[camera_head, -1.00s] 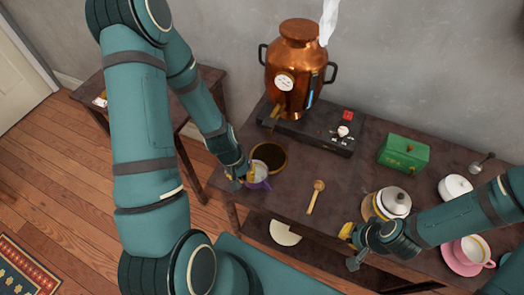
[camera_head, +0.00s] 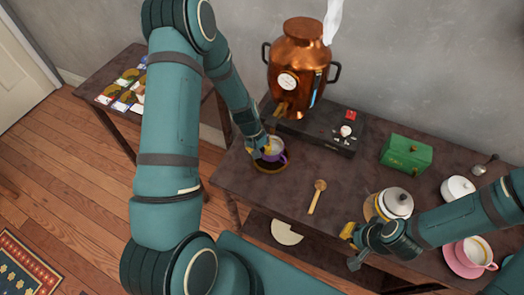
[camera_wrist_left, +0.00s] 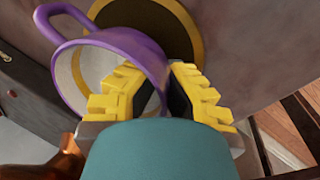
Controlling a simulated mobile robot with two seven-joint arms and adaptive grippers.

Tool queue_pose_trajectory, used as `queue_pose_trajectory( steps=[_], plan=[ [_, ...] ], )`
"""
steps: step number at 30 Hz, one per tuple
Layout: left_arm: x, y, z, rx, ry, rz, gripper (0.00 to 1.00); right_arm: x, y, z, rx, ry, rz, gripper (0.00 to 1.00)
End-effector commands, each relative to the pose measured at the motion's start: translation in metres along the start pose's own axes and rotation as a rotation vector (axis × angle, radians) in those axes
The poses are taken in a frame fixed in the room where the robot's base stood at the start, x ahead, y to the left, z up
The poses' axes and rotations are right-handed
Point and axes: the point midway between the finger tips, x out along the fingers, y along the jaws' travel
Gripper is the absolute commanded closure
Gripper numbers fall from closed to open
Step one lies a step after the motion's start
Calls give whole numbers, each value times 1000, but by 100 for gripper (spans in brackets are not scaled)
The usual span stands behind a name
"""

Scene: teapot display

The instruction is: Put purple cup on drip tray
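The purple cup (camera_head: 276,152) is white inside and is at the round dark drip tray (camera_head: 270,169) with a gold rim, in front of the copper urn. In the left wrist view the purple cup (camera_wrist_left: 140,47) is tilted in the picture, its handle at upper left, with the drip tray (camera_wrist_left: 190,30) behind it. My left gripper (camera_head: 266,150) is shut on the cup's wall, one yellow finger inside the cup and one outside. I cannot tell whether the cup's base touches the tray. My right gripper (camera_head: 349,246) is open and empty, left of the glass teapot.
The copper urn (camera_head: 297,65) with its spout stands on a black base (camera_head: 320,132) just behind the tray. A wooden spoon (camera_head: 317,196) lies to the right. A glass teapot (camera_head: 394,203), green box (camera_head: 406,153) and pink cup (camera_head: 474,250) stand further right.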

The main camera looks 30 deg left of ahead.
Motion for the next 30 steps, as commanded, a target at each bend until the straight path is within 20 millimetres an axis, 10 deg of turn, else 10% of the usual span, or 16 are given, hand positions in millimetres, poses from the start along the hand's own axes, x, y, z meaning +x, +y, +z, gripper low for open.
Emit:
queue_pose_trajectory(
  steps=[8, 12, 23, 30],
  plan=[
    [3, -1, 0, 0, 0, 1, 100, 3, 1, 1, -1, -2, 0, 100],
    [2, -1, 0, 0, 0, 0, 66, 2, 1, 1, -1, -3, 0, 100],
    [-1, 0, 0, 0, 0, 0, 66, -1, 0, 0, 0, -1, 0, 100],
    [-40, 1, -1, 1, 5, 1, 66, -8, -3, -3, 2, 5, 1, 100]
  ],
)
